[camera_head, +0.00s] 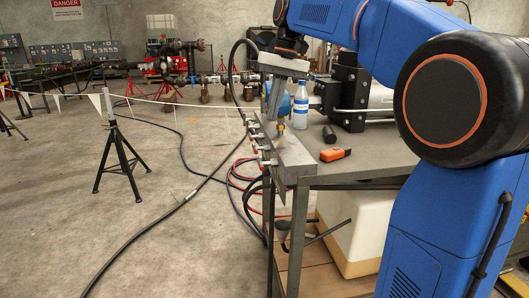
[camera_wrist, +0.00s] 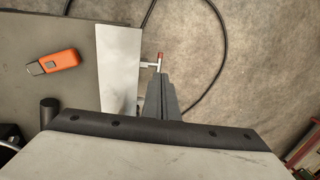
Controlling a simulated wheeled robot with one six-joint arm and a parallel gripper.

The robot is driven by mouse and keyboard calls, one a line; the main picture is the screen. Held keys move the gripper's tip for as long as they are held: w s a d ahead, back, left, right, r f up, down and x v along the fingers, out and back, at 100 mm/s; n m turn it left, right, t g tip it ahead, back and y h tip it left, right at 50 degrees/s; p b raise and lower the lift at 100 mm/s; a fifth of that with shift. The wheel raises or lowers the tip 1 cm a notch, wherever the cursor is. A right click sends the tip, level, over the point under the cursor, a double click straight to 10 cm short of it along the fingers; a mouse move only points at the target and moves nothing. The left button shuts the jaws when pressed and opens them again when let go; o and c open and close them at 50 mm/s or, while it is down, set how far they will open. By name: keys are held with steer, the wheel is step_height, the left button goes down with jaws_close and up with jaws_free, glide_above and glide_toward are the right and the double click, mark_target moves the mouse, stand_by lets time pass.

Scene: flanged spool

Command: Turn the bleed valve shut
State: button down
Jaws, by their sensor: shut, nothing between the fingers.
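A grey metal block (camera_head: 285,155) lies along the bench's left edge, with several small valves (camera_head: 262,148) on its left side. In the wrist view, one valve has a T-handle with a red end (camera_wrist: 161,56) on a thin stem that sticks out from the block (camera_wrist: 120,70). I cannot tell whether it is the bleed valve. My gripper (camera_head: 271,117) points down by the block's far part. In the wrist view its closed fingers (camera_wrist: 161,80) are empty and sit just below the handle in the picture. Whether they touch it is unclear.
A brass fitting (camera_head: 281,127) stands on the block near my fingers. A bottle (camera_head: 300,105) stands behind. Hoses (camera_head: 240,185) hang below the block; open floor lies left.

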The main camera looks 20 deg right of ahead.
mark_target(262, 164)
steer(key=a+f, duration=0.1)
steer(key=f, duration=0.8)
steer(key=a+f, duration=0.1)
steer(key=f, duration=0.3)
steer(key=shift+w+a+f, duration=0.25)
steer(key=shift+a+f, duration=0.05)
steer(key=shift+a, duration=0.05)
